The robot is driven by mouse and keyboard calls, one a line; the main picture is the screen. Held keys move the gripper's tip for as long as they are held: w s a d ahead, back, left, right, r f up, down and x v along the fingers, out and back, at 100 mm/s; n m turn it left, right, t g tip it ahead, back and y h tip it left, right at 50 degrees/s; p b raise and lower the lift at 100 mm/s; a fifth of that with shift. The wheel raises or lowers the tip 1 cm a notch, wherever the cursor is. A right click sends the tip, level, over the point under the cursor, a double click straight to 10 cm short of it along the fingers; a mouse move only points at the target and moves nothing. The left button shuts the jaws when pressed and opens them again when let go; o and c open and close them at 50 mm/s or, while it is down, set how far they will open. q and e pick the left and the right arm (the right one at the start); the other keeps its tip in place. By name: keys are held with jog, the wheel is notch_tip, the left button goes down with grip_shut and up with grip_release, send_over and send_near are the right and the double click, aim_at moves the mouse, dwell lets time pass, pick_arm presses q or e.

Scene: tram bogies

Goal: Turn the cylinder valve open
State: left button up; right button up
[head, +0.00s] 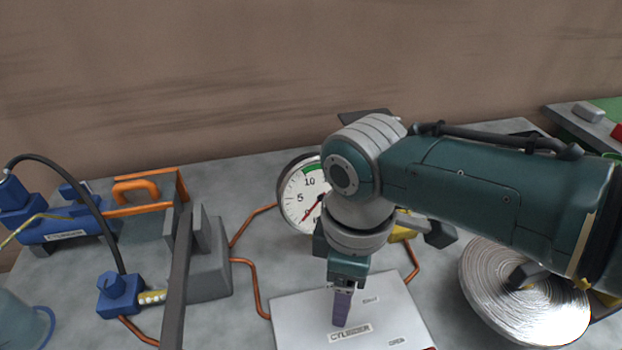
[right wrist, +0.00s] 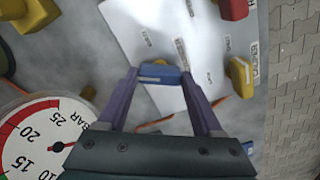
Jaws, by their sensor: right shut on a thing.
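A pale panel (head: 295,318) lies on the bench under my right arm, with a CYLINDER label on it. My right gripper (head: 342,310) points down at it and hides the valve in the head view. In the right wrist view my right gripper (right wrist: 160,78) is shut on a small blue valve handle (right wrist: 160,73), with one purple finger at each end. The handle lies crosswise between the fingers over the pale panel. A round pressure gauge (head: 297,208) stands behind the panel, partly hidden by my arm. My left gripper is in neither view.
A red handle (right wrist: 233,8) and a yellow handle (right wrist: 240,75) stand near the blue one. Copper pipes (head: 256,284) run left of the panel. A blue CYLINDER unit (head: 62,229) stands far left. A round silvery disc (head: 490,290) lies at right.

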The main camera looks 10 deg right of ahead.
jog(key=n, duration=0.4)
jog(key=shift+n, duration=0.8)
jog(key=o, duration=1.4)
jog(key=shift+c, duration=0.2)
notch_tip(320, 180, up, 10)
jog(key=p, duration=0.4)
